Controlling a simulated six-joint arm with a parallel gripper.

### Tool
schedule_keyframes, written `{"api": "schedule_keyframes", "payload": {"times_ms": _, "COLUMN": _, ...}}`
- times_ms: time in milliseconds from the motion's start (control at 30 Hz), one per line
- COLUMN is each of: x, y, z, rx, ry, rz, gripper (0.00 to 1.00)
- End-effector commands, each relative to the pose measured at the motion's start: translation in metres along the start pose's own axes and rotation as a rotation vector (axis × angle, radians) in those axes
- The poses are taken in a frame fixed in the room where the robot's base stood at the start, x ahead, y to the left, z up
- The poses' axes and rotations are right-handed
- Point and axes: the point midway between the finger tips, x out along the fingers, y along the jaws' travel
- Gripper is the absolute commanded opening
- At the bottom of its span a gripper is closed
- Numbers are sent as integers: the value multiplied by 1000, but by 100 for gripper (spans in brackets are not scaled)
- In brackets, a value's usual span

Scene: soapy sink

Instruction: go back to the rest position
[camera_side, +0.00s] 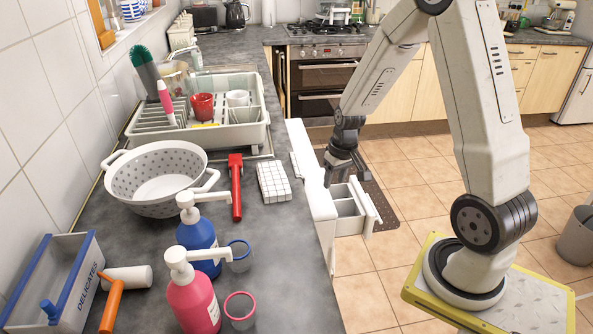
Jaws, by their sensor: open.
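My gripper (338,178), dark grey, hangs at the end of my white arm, pointing down near the counter's front edge. It is beside the white ledge (313,185) and above the back part of a small white compartmented box (349,207). Its jaws are open, and I see nothing held between them. Whether the fingertips touch the ledge or the box is not clear from this angle.
On the counter (285,235) stand a dish rack (257,130) with cups, a white colander (160,180), blue (197,235) and pink (193,302) pump bottles, a red tool (236,190), a white block (273,182) and a caddy (62,285). Tiled floor right of the counter is mostly open.

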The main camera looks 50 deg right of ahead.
Motion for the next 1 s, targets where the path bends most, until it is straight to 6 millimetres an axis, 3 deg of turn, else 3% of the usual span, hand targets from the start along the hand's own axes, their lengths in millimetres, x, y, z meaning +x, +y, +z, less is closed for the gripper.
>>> {"api": "schedule_keyframes", "payload": {"times_ms": 33, "x": -9, "y": -18, "z": 6, "rx": -42, "ry": 11, "rz": 4, "gripper": 53}}
{"api": "schedule_keyframes", "payload": {"times_ms": 200, "x": -30, "y": -65, "z": 32, "rx": -153, "ry": 43, "rz": 14, "gripper": 53}}
{"api": "schedule_keyframes", "payload": {"times_ms": 433, "x": -52, "y": -112, "z": 75, "rx": -293, "ry": 89, "rz": 12, "gripper": 53}}
{"api": "schedule_keyframes", "payload": {"times_ms": 633, "x": -60, "y": -130, "z": 101, "rx": -364, "ry": 112, "rz": 6, "gripper": 53}}
{"api": "schedule_keyframes", "payload": {"times_ms": 1000, "x": -62, "y": -134, "z": 107, "rx": -379, "ry": 119, "rz": 4, "gripper": 53}}
